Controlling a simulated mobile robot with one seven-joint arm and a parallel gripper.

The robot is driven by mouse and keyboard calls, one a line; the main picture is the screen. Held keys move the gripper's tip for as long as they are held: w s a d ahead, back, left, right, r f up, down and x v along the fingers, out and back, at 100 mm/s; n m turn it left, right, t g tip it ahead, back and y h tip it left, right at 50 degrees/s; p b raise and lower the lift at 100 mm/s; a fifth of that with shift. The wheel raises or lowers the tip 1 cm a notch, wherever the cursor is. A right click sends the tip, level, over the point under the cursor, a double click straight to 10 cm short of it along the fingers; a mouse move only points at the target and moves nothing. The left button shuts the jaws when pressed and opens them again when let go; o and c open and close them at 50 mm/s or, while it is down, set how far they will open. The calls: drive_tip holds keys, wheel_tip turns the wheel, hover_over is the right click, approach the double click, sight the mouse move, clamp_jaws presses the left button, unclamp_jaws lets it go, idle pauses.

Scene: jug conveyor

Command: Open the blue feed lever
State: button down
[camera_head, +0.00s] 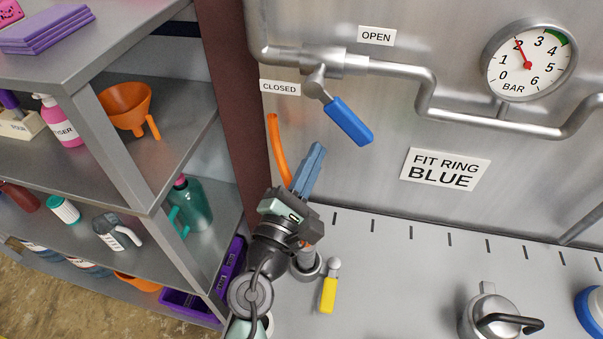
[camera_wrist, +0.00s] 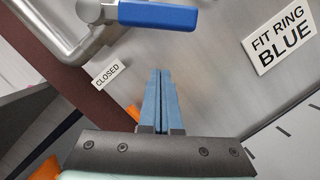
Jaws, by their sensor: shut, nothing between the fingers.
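The blue feed lever (camera_head: 347,121) is a blue handle on a metal valve on the steel wall pipe. In the wrist view the lever (camera_wrist: 158,15) lies across the top, beyond my fingertips. My gripper (camera_head: 318,148) is shut with nothing in it. In the head view its blue fingers point up, below and left of the lever, apart from it. In the wrist view the gripper (camera_wrist: 161,72) points at the wall below the lever.
A pressure gauge (camera_head: 528,62) and a FIT RING BLUE sign (camera_head: 445,170) are on the wall at right. An orange tube (camera_head: 278,150) rises beside my fingers. A yellow-handled lever (camera_head: 328,292) and a metal lidded fitting (camera_head: 488,312) stand on the counter. Shelves fill the left.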

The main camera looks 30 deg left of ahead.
sight(340, 113)
drive_tip(key=shift+w+d+r+p, duration=0.3)
drive_tip(key=shift+d+r+p, duration=0.4)
drive_tip(key=shift+r+p, duration=0.05)
drive_tip(key=shift+w+d+r+p, duration=0.25)
drive_tip(key=shift+d+r+p, duration=0.4)
drive_tip(key=shift+r+p, duration=0.1)
drive_tip(key=shift+d+n, duration=0.1)
drive_tip(key=shift+n, duration=0.2)
drive_tip(key=shift+w+d+r, duration=0.1)
drive_tip(key=shift+d+r, duration=0.05)
drive_tip(key=shift+d, duration=0.05)
